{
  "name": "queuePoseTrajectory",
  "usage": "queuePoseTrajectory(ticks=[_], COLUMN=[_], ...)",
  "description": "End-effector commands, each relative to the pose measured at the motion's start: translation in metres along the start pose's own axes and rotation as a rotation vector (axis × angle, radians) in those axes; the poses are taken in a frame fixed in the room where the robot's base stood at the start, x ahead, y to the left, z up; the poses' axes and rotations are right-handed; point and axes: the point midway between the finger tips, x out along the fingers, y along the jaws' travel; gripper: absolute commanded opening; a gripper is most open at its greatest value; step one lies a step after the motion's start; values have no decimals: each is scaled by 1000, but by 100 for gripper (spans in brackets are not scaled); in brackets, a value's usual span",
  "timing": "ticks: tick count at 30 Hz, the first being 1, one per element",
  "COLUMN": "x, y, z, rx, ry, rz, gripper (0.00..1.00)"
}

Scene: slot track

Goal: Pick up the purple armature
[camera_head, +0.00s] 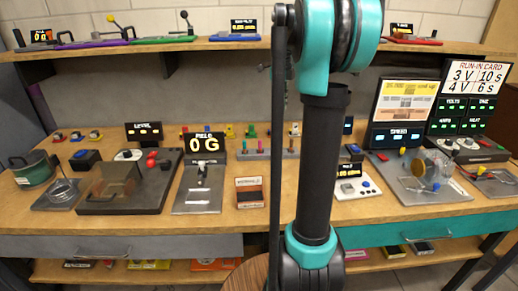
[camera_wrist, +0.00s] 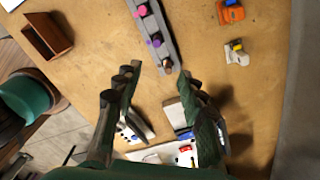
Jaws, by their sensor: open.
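In the wrist view a grey rack (camera_wrist: 170,50) holds a row of small coloured parts. A small purple part (camera_wrist: 155,42), which looks like the purple armature, sits in the rack between a pink part (camera_wrist: 141,11) and a dark, pinkish-topped part (camera_wrist: 167,66) at the rack's near end. My gripper (camera_wrist: 159,73) is open and empty, its fingers spread to either side of the rack's near end. The purple part lies just beyond the fingertips in the picture.
A white device with buttons (camera_head: 355,188) lies right of my arm and partly under my fingers in the wrist view. Small orange (camera_wrist: 231,12) and white items lie right of the rack.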

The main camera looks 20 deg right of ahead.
Motion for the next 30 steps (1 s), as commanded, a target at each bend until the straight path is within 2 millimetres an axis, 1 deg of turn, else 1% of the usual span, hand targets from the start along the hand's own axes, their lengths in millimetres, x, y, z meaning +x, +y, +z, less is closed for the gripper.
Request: queuePoseTrajectory(ticks=[2, 5, 15, 18, 21, 28, 30], x=[3, 17, 85, 102, 113, 127, 136], y=[-2, -1, 0, 0, 0, 1, 4], z=[0, 0, 0, 0, 0, 1, 2], rx=[18, 19, 17, 16, 16, 15, 15], ry=[2, 2, 1, 1, 1, 1, 1], rz=[2, 2, 2, 2, 2, 2, 2], gripper=[40, 40, 40, 40, 40, 40, 40])
